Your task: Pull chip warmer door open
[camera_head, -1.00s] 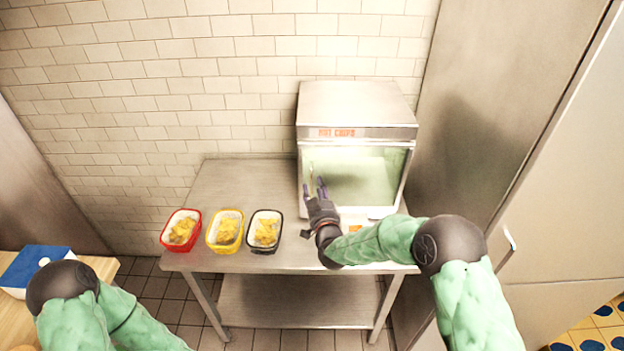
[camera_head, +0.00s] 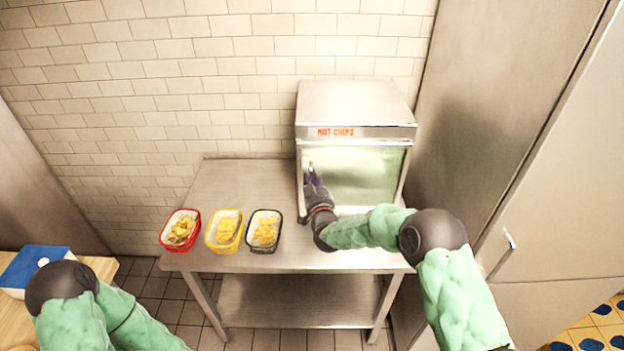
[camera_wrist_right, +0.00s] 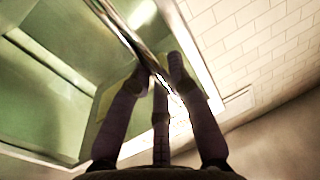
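The chip warmer (camera_head: 355,105) is a steel box with "HOT CHIPS" in red on its front, standing on the right of the steel table. Its glass door (camera_head: 368,178) looks closed. My right gripper (camera_head: 311,174) is at the left edge of the door, with its fingers close together. In the right wrist view, the shiny bar handle (camera_wrist_right: 126,35) runs between the fingertips (camera_wrist_right: 158,68), which are closed around it. The gripper hides part of the handle in the head view. My left gripper is out of view; only its arm shows at lower left.
Red (camera_head: 181,230), yellow (camera_head: 224,231) and black (camera_head: 264,231) baskets of chips stand on the table (camera_head: 240,180) left of my right gripper. A tall steel cabinet (camera_head: 560,190) is to the right. A blue-and-white box (camera_head: 35,265) lies at lower left.

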